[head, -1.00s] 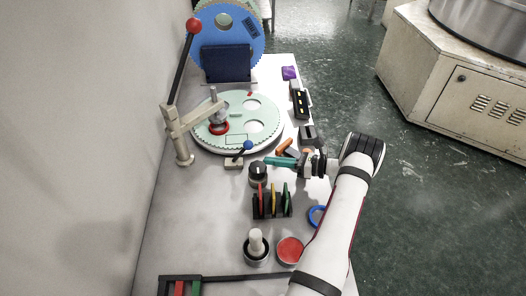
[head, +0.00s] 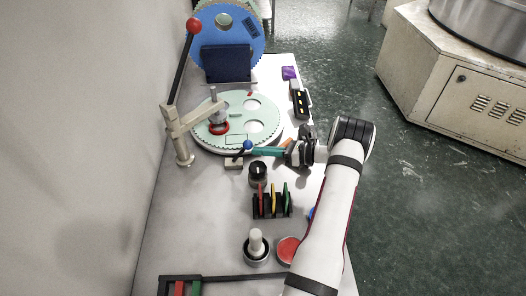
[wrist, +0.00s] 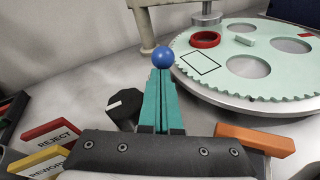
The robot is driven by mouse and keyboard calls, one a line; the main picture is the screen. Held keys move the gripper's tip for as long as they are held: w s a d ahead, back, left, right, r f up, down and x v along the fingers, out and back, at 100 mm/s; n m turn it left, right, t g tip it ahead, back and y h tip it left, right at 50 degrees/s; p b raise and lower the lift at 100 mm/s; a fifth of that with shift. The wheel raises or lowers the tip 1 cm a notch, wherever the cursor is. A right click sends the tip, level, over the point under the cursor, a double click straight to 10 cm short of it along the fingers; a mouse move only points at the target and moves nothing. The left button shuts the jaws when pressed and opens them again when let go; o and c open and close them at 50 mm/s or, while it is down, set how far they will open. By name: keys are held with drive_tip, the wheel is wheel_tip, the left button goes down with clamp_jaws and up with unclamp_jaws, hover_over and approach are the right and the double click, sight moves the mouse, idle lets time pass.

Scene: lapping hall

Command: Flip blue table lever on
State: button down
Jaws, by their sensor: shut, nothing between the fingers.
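The blue table lever has a round blue ball (head: 247,145) on a short dark stick, rising from a small beige base (head: 233,162) in front of the pale green round table (head: 262,103). In the head view the stick leans right. My gripper (head: 250,152) has teal fingers, shut and empty, pointing left with their tips at the ball. In the wrist view the blue ball (wrist: 163,57) shows right at the fingertips (wrist: 160,72); whether they touch it I cannot tell. The fingers hide the stick and base there.
A black knob (head: 258,172) stands just in front of my fingers, with a rack (head: 272,207) of coloured plates nearer. A beige post with a red-topped lever (head: 193,26) stands at left. An orange block (wrist: 255,138) lies right of my fingers.

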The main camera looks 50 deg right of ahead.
drive_tip(key=shift+w+a+r, duration=0.1)
drive_tip(key=shift+r, duration=0.05)
drive_tip(key=w+a+r+n+g+h, duration=0.2)
drive_tip(key=w+a+r+g+h, duration=0.1)
drive_tip(key=w+a+g+h, duration=0.3)
drive_tip(key=shift+w+a+r+g, duration=0.4)
drive_tip(key=shift+w+a+g, duration=0.7)
drive_tip(key=shift+w+a, duration=0.1)
idle(0.5)
drive_tip(key=v, duration=1.3)
drive_tip(key=shift+s+a, duration=0.3)
drive_tip(key=shift+a, duration=0.3)
